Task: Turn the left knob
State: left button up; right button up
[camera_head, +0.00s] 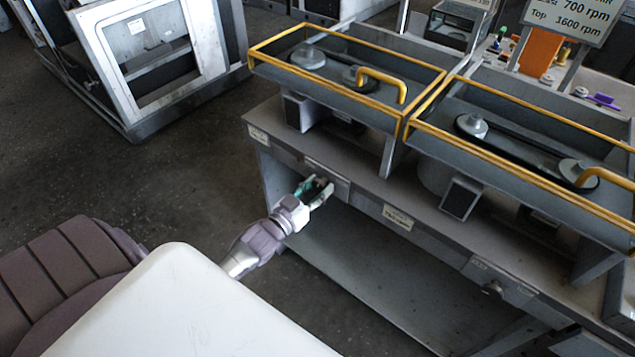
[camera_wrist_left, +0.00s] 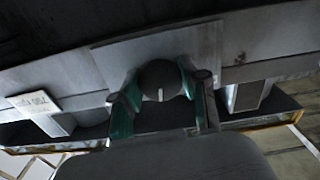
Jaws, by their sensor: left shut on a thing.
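The left knob (camera_wrist_left: 160,80) is a dark round knob with a pale mark, on a grey plate on the front of the bench. In the left wrist view it sits between the two green-padded fingers of my left gripper (camera_wrist_left: 162,95). My left gripper also shows in the head view (camera_head: 316,190), at the bench front below the left tray, shut on the knob. There the gripper mostly hides the knob. My right gripper is in neither view.
A second knob (camera_head: 493,288) is on the bench front at the right. Two yellow-rimmed trays with belts and pulleys, the left one (camera_head: 345,66) and the right one (camera_head: 530,140), stand above the bench top. The bench has an open lower shelf (camera_head: 365,275). Clear floor (camera_head: 190,170) lies to the left.

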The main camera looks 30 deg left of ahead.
pick_arm(q)
jog(key=shift+n, duration=0.9)
jog(key=o, duration=1.1)
jog(key=shift+o, duration=0.2)
jog(key=shift+s, duration=0.1)
jog(key=s, duration=1.1)
jog(key=shift+s+a, duration=0.4)
jog(key=shift+a, duration=0.05)
